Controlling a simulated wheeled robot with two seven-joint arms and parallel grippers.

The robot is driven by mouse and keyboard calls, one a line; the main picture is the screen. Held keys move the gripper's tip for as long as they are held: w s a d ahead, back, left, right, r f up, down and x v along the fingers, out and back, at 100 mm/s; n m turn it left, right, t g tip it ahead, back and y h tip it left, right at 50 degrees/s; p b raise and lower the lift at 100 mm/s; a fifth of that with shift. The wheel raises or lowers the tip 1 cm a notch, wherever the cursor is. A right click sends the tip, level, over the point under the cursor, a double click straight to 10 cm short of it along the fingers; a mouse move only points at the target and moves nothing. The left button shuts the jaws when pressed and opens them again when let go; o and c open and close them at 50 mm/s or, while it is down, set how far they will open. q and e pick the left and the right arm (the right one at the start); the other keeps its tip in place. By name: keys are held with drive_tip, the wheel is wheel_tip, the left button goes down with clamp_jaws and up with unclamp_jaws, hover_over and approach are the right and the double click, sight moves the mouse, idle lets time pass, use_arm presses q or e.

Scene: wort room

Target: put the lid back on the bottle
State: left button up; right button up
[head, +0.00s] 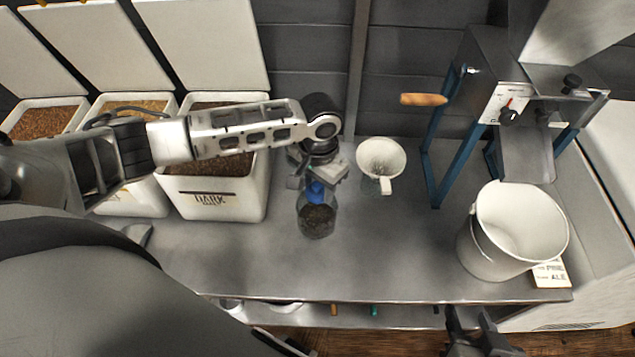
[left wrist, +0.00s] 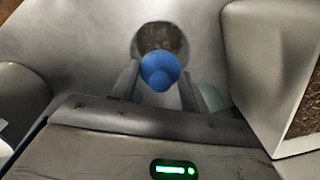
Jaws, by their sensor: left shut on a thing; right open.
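The blue lid (head: 315,190) is between the fingertips of my left gripper (head: 318,181), which is shut on it. The left wrist view also shows the lid (left wrist: 160,70) between the two fingers. The clear bottle (head: 317,221) stands upright on the steel bench with dark grain inside. In the head view the lid overlaps the bottle's top. In the left wrist view the bottle (left wrist: 162,37) shows partly behind the lid. I cannot tell whether lid and bottle touch; the bottle's mouth is hidden. My right gripper (head: 478,335) is open at the bottom edge, in front of the bench.
A white jug (head: 381,160) stands right of the bottle, and a white bucket (head: 484,250) further right beside a card (head: 550,274). A mill on blue legs (head: 455,165) stands behind. White grain bins (head: 212,203) stand left. The bench's front middle is clear.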

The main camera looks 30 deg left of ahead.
use_arm(q)
drive_tip(key=shift+s+p, duration=0.1)
drive_tip(key=shift+p, duration=0.95)
idle(0.5)
drive_tip(key=shift+f+p, duration=0.15)
drive_tip(key=shift+p, duration=0.25)
idle(0.9)
drive_tip(key=shift+p, duration=0.45)
idle(0.4)
drive_tip(key=o, duration=1.5)
wheel_tip(320, 180, up, 5)
drive_tip(key=p, duration=0.5)
drive_tip(key=shift+f, duration=0.15)
drive_tip(key=shift+r, duration=1.15)
